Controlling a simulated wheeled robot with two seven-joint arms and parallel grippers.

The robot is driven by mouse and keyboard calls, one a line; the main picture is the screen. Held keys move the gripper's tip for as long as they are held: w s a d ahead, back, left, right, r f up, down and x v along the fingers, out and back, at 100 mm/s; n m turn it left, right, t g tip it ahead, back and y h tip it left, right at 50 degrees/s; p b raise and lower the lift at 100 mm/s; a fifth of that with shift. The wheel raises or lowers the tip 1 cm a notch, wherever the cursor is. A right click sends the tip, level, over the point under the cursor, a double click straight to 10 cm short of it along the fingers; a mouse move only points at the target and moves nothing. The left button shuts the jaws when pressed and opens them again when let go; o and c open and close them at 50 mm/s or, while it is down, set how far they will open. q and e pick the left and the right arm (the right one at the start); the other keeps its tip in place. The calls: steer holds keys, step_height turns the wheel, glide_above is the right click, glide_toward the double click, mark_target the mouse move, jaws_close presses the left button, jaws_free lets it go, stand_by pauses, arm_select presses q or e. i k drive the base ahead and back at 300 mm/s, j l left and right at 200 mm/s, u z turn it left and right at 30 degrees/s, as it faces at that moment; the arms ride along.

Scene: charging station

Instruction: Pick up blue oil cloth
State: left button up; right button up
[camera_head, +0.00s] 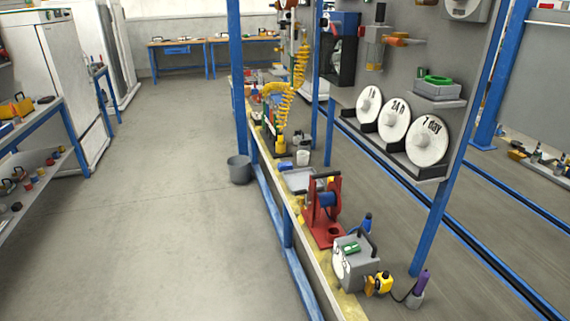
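I cannot make out a blue oil cloth for certain. A small flat blue item (285,167) lies on the long narrow bench (262,160), just behind a grey tray (298,181); it is too small to tell whether it is cloth. Neither of my grippers shows in the head view.
A red reel stand (322,212) and a grey box with a handle (355,262) stand on the bench's near end. A grey bucket (239,170) stands on the floor beside the bench. Shelving (45,145) is at the left. The floor (150,230) between is clear.

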mark_target(284, 166)
steer(key=i+j+u, duration=0.35)
steer(key=i, duration=0.6)
steer(key=i+j+u, duration=0.1)
steer(key=i+u, duration=0.3)
steer(key=i, duration=0.6)
